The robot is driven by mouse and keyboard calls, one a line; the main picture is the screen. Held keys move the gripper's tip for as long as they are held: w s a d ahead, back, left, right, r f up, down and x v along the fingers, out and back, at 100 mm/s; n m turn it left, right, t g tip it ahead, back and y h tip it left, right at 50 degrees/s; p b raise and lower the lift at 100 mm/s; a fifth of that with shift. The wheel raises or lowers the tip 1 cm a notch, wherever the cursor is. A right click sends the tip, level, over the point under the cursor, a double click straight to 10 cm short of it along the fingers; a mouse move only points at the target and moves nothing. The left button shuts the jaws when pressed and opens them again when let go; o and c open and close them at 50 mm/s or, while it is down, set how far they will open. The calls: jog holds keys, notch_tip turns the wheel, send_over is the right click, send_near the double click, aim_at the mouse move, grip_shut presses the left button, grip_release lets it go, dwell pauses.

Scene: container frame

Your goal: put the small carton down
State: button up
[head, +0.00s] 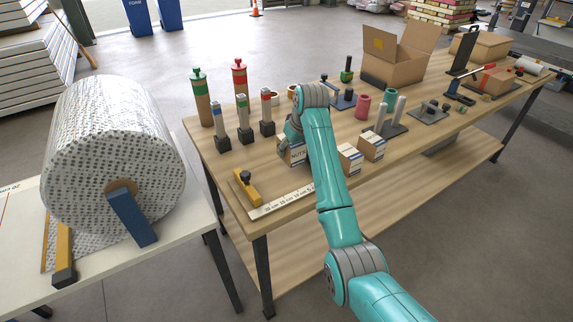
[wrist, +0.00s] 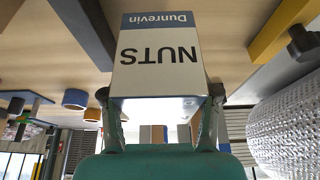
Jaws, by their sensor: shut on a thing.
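The small carton (head: 290,154) is at my gripper (head: 293,132), over the left half of the wooden table (head: 235,160), partly hidden by my wrist. In the wrist view, the carton (wrist: 160,50) has a white and blue label reading NUTS and Dunrevin, upside down. The gripper (wrist: 160,98) is shut on it, with one dark fingertip on each side. The carton is close to the tabletop; I cannot tell whether its base touches it. Two similar small cartons, one (head: 349,159) nearer and one (head: 372,147) farther right, stand right of my arm.
A yellow block with a black knob (head: 246,189) and a ruler strip (head: 282,202) lie near the front left edge. An open cardboard box (head: 393,71) is farther back. Bare wood shows between the ruler and the markers.

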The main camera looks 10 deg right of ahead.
aim_at(298, 145)
jog(key=shift+d+f, duration=0.1)
jog(key=shift+f, duration=2.6)
jog(key=shift+f, duration=0.15)
jog(key=o, duration=1.4)
jog(key=shift+o, duration=0.2)
jog(key=v, duration=1.2)
